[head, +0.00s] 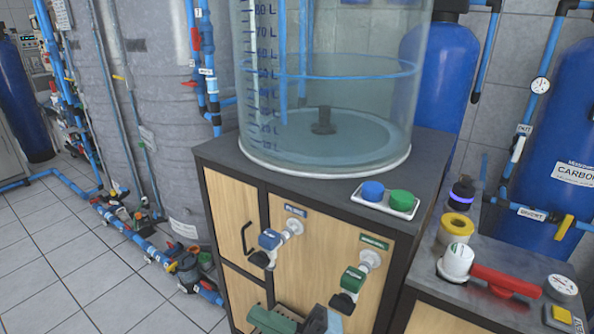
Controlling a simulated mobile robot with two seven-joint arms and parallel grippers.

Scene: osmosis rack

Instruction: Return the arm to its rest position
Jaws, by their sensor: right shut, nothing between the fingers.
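My right gripper (318,320) shows only in part at the bottom edge of the head view, in front of the wooden cabinet and below the two taps. It is shut and empty, and apart from the taps as far as I can see. The rest of my right arm is cut off by the frame. My left gripper is not in view.
The wooden cabinet (228,204) carries a clear graduated tank (330,110) of water. On its front are a blue tap (270,240) and a green tap (352,280). A blue cap (373,190) and green cap (401,200) sit on a white tray. A side counter with a red-handled valve (505,281) stands right.

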